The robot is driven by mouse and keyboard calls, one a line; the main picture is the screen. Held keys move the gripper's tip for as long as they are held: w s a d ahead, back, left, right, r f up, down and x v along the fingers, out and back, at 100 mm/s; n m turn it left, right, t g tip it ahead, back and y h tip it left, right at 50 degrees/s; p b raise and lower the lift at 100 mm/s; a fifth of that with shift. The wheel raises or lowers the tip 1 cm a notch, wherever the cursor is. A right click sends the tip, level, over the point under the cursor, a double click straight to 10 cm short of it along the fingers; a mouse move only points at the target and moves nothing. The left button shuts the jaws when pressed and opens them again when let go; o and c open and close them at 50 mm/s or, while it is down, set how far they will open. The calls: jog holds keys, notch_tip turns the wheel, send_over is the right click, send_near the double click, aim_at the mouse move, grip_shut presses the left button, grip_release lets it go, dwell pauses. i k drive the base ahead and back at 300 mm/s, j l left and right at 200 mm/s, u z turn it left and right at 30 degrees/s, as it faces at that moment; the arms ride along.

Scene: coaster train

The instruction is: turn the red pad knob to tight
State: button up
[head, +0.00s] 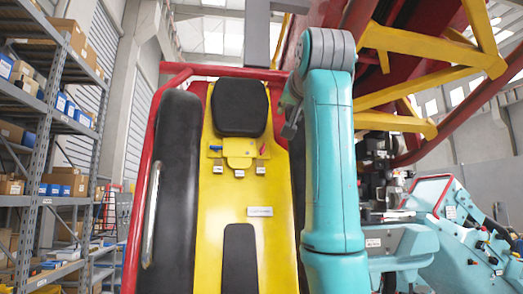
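A small red knob (262,149) sits at the right end of a yellow bracket (240,150), just below a black head pad (240,107). Its setting is too small to read. A small blue knob (215,148) is at the bracket's left end. My gripper (290,128) shows only as a small dark grey part beside my teal arm, to the right of the red knob and higher in the picture. It looks apart from the knob. My arm hides most of it, so its fingers cannot be made out.
The yellow seat back (262,230) has black side cushions (172,180) and a red tubular frame (137,215). A metal handle (151,213) runs along the left cushion. Yellow beams (400,122) cross at upper right. Shelves with boxes (66,180) stand at left.

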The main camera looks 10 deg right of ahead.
aim_at(262, 150)
jog(key=i, duration=0.95)
